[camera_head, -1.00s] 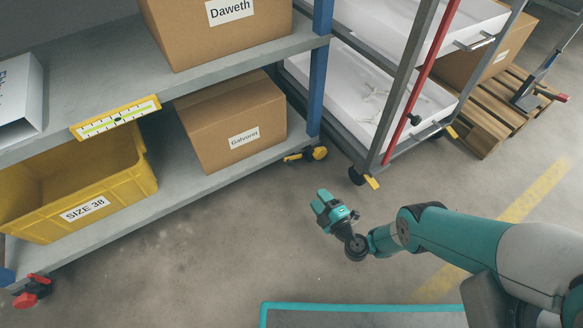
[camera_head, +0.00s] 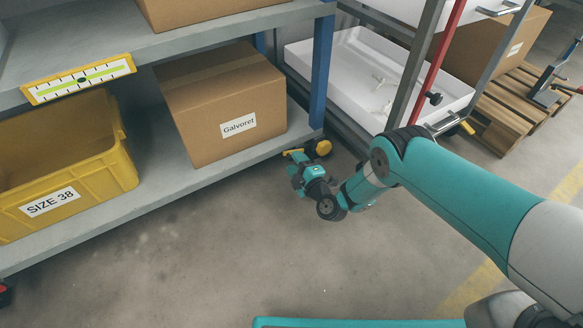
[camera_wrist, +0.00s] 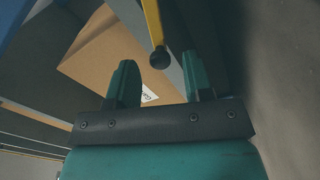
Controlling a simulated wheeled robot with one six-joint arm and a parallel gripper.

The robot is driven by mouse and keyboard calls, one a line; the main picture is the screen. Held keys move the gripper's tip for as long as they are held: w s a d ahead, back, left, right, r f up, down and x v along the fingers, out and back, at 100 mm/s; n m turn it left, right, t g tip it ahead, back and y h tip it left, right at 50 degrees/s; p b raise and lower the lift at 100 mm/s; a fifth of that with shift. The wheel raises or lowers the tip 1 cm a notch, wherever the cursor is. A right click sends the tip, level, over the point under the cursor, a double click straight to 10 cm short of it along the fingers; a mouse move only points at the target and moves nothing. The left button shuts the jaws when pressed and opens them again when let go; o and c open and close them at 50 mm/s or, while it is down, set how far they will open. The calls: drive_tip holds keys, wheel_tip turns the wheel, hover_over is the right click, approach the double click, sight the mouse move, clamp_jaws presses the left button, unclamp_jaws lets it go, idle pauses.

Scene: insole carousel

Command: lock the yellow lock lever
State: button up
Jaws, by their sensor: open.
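The yellow lock lever (camera_head: 292,152) sticks out to the left from the yellow and black fitting (camera_head: 318,148) at the foot of the shelf's blue corner post. My gripper (camera_head: 294,167) is at the lever's outer end in the head view and partly covers it. In the wrist view, the lever (camera_wrist: 152,22) comes down from the top edge and ends in a dark round knob (camera_wrist: 160,58). The two teal fingers of my gripper (camera_wrist: 158,68) are open, one on each side of the knob. I see gaps between knob and fingers; their depth is unclear.
The lower shelf (camera_head: 150,200) holds a cardboard box (camera_head: 215,115) and a yellow bin (camera_head: 70,180), close to my gripper's left. The blue post (camera_head: 322,75) and a cart with white trays (camera_head: 350,85) stand behind and right. Floor in front is clear.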

drive_tip(key=shift+b+x, duration=0.95)
drive_tip(key=shift+x, duration=0.4)
drive_tip(key=shift+c, duration=0.3)
clamp_jaws()
